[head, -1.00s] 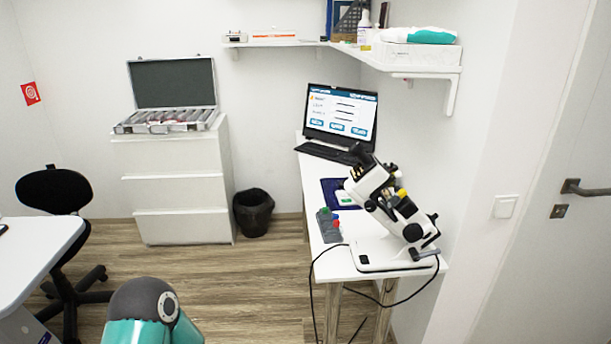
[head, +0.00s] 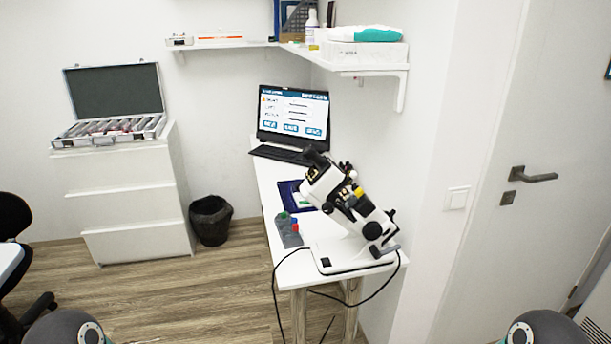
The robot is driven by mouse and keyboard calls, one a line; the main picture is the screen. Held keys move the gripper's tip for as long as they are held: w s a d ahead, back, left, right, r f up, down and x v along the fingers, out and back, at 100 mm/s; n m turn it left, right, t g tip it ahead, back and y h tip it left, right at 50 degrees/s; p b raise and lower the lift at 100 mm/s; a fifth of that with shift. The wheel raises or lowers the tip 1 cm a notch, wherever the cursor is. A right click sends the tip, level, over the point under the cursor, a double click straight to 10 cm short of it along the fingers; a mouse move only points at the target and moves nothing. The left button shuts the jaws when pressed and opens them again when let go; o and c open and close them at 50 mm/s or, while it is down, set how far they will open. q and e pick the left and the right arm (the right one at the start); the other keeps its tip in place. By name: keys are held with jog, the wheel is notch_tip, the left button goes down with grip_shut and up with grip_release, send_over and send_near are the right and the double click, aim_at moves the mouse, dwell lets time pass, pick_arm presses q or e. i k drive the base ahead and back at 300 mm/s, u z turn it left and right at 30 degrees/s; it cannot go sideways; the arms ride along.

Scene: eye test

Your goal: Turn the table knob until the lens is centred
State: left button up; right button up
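A white and black optical instrument (head: 345,200) stands on the narrow white table (head: 268,180) against the right wall. It has a tilted body, black knobs on its right side and a flat white base. A grey lever or handle (head: 386,249) sticks out at the base's right end. I cannot tell which part is the table knob, and the lens is too small to make out. Only rounded grey parts of my own arms show at the bottom left and bottom right edges. Neither gripper is in view.
A laptop (head: 293,115), a blue mat (head: 290,190) and a small grey holder with coloured tops (head: 288,232) share the table. A black cable (head: 276,300) hangs off its front. A bin (head: 210,220) and drawers (head: 125,200) stand left. Floor before the table is clear.

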aim_at(327, 207)
jog(key=i, duration=1.55)
jog(key=z, duration=0.05)
